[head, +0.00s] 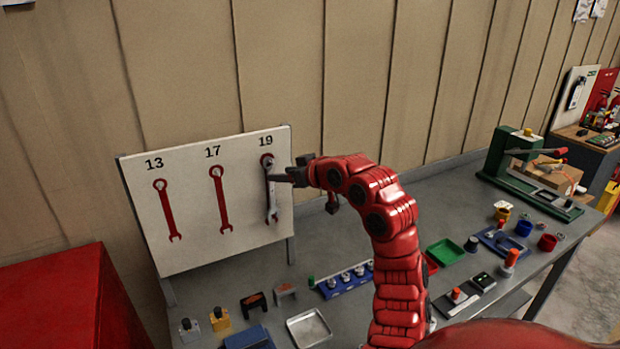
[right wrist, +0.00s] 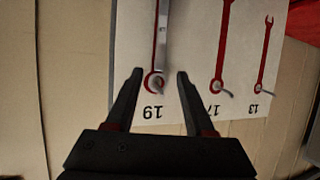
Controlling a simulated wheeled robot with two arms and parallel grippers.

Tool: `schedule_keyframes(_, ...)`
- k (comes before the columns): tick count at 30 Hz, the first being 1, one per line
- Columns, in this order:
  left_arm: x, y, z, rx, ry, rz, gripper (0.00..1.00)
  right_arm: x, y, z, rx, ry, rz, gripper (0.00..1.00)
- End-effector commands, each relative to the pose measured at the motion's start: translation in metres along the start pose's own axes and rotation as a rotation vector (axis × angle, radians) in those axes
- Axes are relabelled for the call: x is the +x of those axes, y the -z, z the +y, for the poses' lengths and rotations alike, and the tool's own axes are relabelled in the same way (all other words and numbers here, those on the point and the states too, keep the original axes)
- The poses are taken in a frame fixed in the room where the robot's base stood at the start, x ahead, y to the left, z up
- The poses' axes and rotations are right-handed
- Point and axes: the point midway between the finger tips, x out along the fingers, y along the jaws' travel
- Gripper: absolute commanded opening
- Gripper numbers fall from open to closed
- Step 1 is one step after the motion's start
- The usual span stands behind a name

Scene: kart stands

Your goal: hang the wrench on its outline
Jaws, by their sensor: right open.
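The white board (head: 195,235) stands at the back left of the bench, with red wrench outlines under 13, 17 and 19. A silver wrench (head: 271,200) is upright over the 19 outline, its shank also in the right wrist view (right wrist: 162,40). Red of the outline's ring (head: 266,158) shows around its top end. I cannot tell whether its ring sits on the peg. My right gripper (head: 283,176) is beside the wrench's upper part; in the right wrist view its fingers (right wrist: 159,74) are apart, either side of the 19 ring. My left gripper is not in view.
The 13 outline (head: 166,210) and 17 outline (head: 221,200) hold no wrench. Below the board are a metal tray (head: 308,328) and a blue rack (head: 345,281). A red cabinet (head: 65,300) stands at left; a green press (head: 500,155) is at right.

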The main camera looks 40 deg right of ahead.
Motion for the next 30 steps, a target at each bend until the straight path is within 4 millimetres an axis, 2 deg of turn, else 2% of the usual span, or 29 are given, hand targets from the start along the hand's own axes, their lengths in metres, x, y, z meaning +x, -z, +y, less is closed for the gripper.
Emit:
schedule_keyframes(1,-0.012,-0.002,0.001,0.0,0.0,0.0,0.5,-0.013,-0.003,0.003,-0.005,-0.008,0.009,0.54)
schedule_keyframes(9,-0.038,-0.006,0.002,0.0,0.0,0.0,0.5,-0.083,-0.003,0.002,-0.008,-0.01,0.008,0.54)
schedule_keyframes(15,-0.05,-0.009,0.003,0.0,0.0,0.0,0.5,-0.121,-0.001,0.001,-0.003,-0.004,0.006,0.54)
schedule_keyframes(21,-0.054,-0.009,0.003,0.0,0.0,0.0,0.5,-0.136,-0.001,0.0,-0.001,-0.002,0.001,0.54)
schedule_keyframes(30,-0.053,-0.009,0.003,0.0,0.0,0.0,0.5,-0.138,0.0,0.0,-0.001,-0.001,0.0,0.54)
